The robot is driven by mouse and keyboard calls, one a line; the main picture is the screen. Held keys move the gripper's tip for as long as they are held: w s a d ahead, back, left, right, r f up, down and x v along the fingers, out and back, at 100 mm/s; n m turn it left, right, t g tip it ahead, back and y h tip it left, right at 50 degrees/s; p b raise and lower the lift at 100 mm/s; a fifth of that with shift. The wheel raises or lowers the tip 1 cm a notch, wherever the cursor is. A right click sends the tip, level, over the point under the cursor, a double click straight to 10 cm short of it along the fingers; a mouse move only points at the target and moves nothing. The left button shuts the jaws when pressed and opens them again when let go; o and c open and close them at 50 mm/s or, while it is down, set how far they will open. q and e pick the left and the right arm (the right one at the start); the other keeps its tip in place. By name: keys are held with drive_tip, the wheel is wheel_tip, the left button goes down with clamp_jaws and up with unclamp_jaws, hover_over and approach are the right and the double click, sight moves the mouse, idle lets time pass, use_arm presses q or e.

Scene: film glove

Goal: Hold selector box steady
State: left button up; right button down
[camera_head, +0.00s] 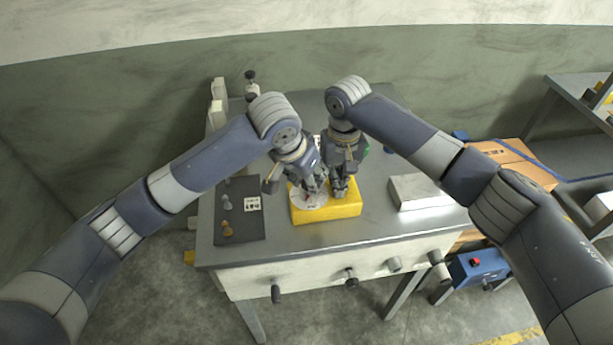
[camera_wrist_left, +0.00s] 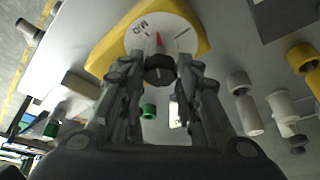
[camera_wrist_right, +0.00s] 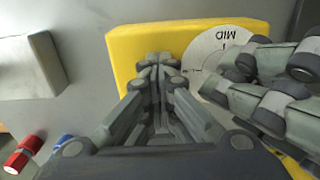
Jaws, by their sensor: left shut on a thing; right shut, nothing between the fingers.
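The selector box is a yellow block (camera_head: 328,214) on the grey table, with a white dial (camera_wrist_left: 187,38) marked MID and a red pointer. My left gripper (camera_head: 312,188) is shut on the dark dial knob (camera_wrist_left: 160,70), one finger on either side of it. My right gripper (camera_head: 341,192) is shut and empty, its fingertips together at the top of the yellow box, beside the dial. In the right wrist view the box (camera_wrist_right: 135,45) lies under these tips (camera_wrist_right: 160,60); I cannot tell whether they press on it. The left fingers cover part of the dial there.
A dark mat (camera_head: 236,190) with orange and grey pegs and a label card (camera_head: 253,204) lies left of the box. A pale grey block (camera_head: 413,191) lies to its right. Knobs (camera_head: 351,277) stick out from the table's front. Bare tabletop lies between box and block.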

use_arm(q)
drive_tip(key=shift+s+d+f+n, duration=0.1)
drive_tip(key=shift+s+f+n, duration=0.05)
drive_tip(key=shift+n, duration=0.35)
drive_tip(key=o, duration=1.1)
drive_tip(key=shift+c, duration=0.2)
drive_tip(key=shift+w+a+m, duration=0.2)
drive_tip(key=shift+a+m, duration=0.05)
drive_tip(key=shift+m, duration=0.95)
drive_tip(key=m+g+h, duration=0.1)
drive_tip(key=m, duration=0.2)
drive_tip(key=shift+w+m, duration=0.1)
drive_tip(key=shift+m, duration=0.2)
drive_tip(key=m+g, duration=0.1)
drive_tip(key=m, duration=0.2)
drive_tip(key=m+g+h, duration=0.1)
drive_tip(key=m, duration=0.2)
drive_tip(key=shift+w+m+g, duration=0.2)
drive_tip(key=shift+m+g, duration=0.1)
drive_tip(key=shift+g, duration=0.1)
drive_tip(key=v, duration=1.2)
drive_tip(key=shift+a, duration=0.25)
